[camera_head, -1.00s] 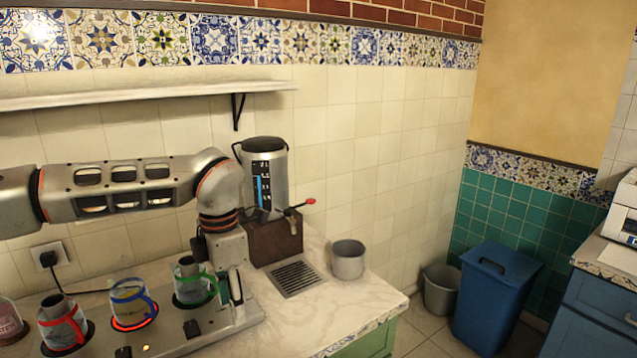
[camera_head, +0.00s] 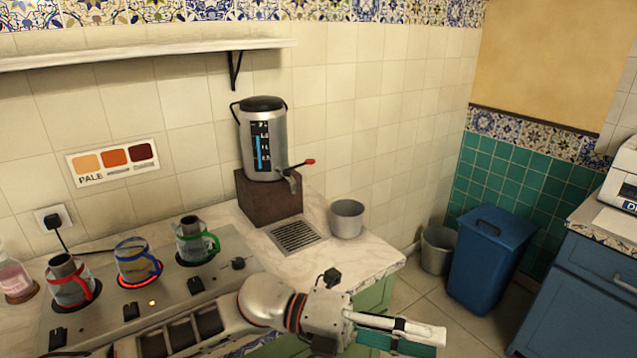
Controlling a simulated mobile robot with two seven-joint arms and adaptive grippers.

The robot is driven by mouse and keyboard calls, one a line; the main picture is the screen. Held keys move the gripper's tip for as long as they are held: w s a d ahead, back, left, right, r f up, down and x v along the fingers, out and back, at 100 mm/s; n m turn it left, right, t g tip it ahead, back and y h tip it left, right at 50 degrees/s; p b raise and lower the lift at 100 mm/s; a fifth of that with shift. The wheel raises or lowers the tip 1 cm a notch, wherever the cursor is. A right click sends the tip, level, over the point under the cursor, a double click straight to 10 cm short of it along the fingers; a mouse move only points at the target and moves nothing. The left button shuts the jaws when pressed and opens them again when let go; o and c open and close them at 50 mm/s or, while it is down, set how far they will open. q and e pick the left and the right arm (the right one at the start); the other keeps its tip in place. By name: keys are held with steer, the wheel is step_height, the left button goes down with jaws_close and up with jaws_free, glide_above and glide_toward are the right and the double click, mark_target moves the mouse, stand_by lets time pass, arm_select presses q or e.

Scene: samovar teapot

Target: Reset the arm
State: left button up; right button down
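My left arm comes in from the lower left, and my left gripper (camera_head: 438,340) points right in front of the counter's front edge. Its pale finger and teal pad lie close together in this side view; I cannot tell whether it is open or shut. I see nothing hanging from it. The samovar (camera_head: 279,146), a silver urn with a red-tipped tap, stands on a brown block at the back of the counter. Three glass pots with red (camera_head: 72,281), blue (camera_head: 137,262) and green (camera_head: 194,240) handles stand on the stove. My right gripper is out of view.
A grey cup (camera_head: 347,220) stands right of the drain grate (camera_head: 296,236). The burner under the blue-handled pot glows red. A blue bin (camera_head: 490,262) and grey bucket (camera_head: 437,250) stand on the floor. A shelf (camera_head: 150,53) is above.

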arm_select(q)
steer(key=w+a+n+t+h, duration=0.4)
steer(key=w+n+t, duration=0.3)
steer(key=n+t, duration=0.6)
steer(key=w+a+f+n+t+y, duration=0.5)
steer(key=a+f+n+t+y, duration=0.55)
steer(key=n, duration=0.55)
steer(key=s+a+f+n+g+y, duration=0.2)
steer(key=s+a+f, duration=0.3)
steer(key=f, duration=0.4)
steer(key=s+a+f+n+g+y, duration=0.2)
steer(key=s+a+f+n+y, duration=0.1)
steer(key=a+f, duration=0.5)
steer(key=s+a+f+n+g+y, duration=0.3)
steer(key=s+a+f+n, duration=0.1)
steer(key=s+a+f, duration=0.3)
step_height(320, 180, down, 3)
steer(key=shift+s+a+r+n, duration=0.15)
steer(key=shift+s+r+n, duration=0.05)
steer(key=shift+n, duration=0.1)
